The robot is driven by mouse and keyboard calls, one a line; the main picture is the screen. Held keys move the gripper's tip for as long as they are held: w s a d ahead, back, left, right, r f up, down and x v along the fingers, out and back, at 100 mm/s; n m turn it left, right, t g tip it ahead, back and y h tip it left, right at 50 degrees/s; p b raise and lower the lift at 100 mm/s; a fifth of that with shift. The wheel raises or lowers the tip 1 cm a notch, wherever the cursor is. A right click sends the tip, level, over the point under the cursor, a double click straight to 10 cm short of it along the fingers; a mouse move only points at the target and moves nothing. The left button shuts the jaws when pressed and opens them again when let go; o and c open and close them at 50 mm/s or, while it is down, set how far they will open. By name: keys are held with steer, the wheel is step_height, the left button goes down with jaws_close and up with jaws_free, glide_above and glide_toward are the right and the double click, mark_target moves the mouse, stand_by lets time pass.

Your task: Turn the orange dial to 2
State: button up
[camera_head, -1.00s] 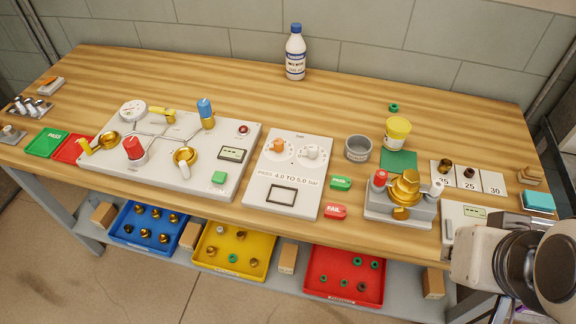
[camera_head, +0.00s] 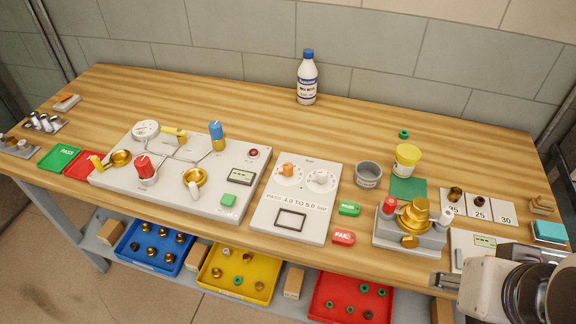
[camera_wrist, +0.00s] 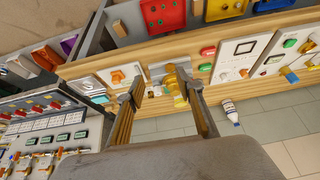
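The orange dial (camera_head: 288,170) is on a pale panel (camera_head: 265,212) near the middle of the bench, left of a white dial (camera_head: 320,177). The panel is printed "PASS 4.0 TO 5.0 bar". The dial's setting is too small to read. My gripper (camera_head: 442,281) is at the front right of the bench, well away from the dial. In the wrist view my gripper (camera_wrist: 165,90) has its fingers spread and nothing held between them. That panel's orange dial (camera_wrist: 244,72) lies to their right. Another orange knob (camera_wrist: 117,76) shows on a panel to their left.
A brass valve fixture (camera_head: 410,222) stands between my gripper and the dial panel. PASS (camera_head: 349,208) and FAIL (camera_head: 343,238) tags, a grey cup (camera_head: 368,174) and a yellow-lidded jar (camera_head: 406,158) lie right of the panel. A pipe board (camera_head: 222,163) is left. Bare bench lies behind.

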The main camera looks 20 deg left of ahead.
mark_target(292, 168)
steer(key=w+a+f+m+g+y, duration=0.2)
steer(key=w+a+m+y, duration=0.35)
steer(key=a, duration=0.65)
steer(key=w+a+f+m+g+y, duration=0.2)
steer(key=w+a+m+y, duration=0.4)
steer(key=a, duration=0.6)
steer(key=w+a+f+m+t, duration=0.1)
steer(key=w+f+m, duration=0.2)
steer(key=w+m, duration=0.1)
steer(key=w+a+f+m+t, duration=0.2)
steer(key=w+f+m, duration=0.2)
steer(key=w, duration=0.3)
steer(key=w+a+f+m+t, duration=0.1)
steer(key=w+f+m+t, duration=0.1)
steer(key=w+f+m, duration=0.2)
steer(key=shift+w+a+f+m, duration=0.1)
steer(key=shift+w+m, duration=0.05)
steer(key=shift+w, duration=0.4)
steer(key=shift+w+a+f+m, duration=0.1)
steer(key=shift+w, duration=0.45)
steer(key=shift+x, duration=3.8)
steer(key=shift+f, duration=0.1)
